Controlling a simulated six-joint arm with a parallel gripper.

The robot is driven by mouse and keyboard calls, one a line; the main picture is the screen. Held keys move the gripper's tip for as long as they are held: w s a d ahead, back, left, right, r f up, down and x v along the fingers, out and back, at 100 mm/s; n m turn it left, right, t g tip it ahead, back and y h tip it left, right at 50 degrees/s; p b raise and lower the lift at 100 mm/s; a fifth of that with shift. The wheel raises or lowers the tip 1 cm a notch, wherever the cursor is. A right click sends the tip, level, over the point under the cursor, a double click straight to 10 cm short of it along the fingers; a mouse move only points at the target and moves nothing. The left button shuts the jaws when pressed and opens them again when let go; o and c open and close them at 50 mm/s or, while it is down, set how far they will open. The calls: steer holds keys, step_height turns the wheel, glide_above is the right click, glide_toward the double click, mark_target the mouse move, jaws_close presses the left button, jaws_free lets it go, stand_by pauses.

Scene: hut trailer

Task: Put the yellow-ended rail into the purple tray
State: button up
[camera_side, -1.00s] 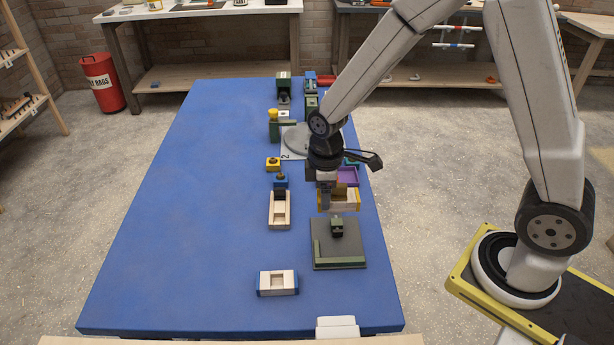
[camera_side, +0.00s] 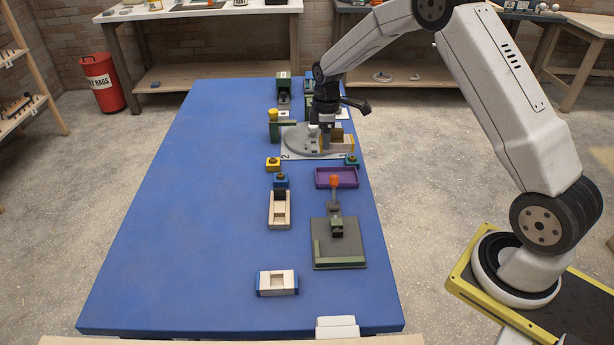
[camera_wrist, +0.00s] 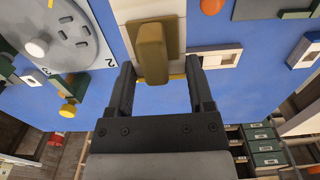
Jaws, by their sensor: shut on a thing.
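The yellow-ended rail (camera_side: 342,142) is pale wood with yellow ends. In the wrist view its yellow block (camera_wrist: 152,52) stands between my fingers, with pale wood beyond it at the top edge. My gripper (camera_side: 326,132) is shut on the rail and holds it over the far right part of the table, by the grey round plate. It also shows in the wrist view (camera_wrist: 158,82). The purple tray (camera_side: 321,184) lies nearer the camera than the gripper, apart from the rail.
The grey round plate (camera_side: 300,141) sits on a numbered white mat. A grey board (camera_side: 328,246) with green edges lies nearer the camera. A slotted wooden block (camera_side: 279,212) and a blue-ended block (camera_side: 277,283) stand left of it. The table's left half is clear.

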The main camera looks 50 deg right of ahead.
steer(key=shift+w+d, duration=0.3)
steer(key=shift+d, duration=0.65)
steer(key=shift+w+d+f, duration=0.1)
steer(key=shift+f, duration=1.15)
steer(key=shift+d+f, duration=0.1)
steer(key=shift+f, duration=1.15)
steer(key=shift+f, duration=0.15)
steer(key=shift+f, duration=3.6)
steer(key=o, duration=1.1)
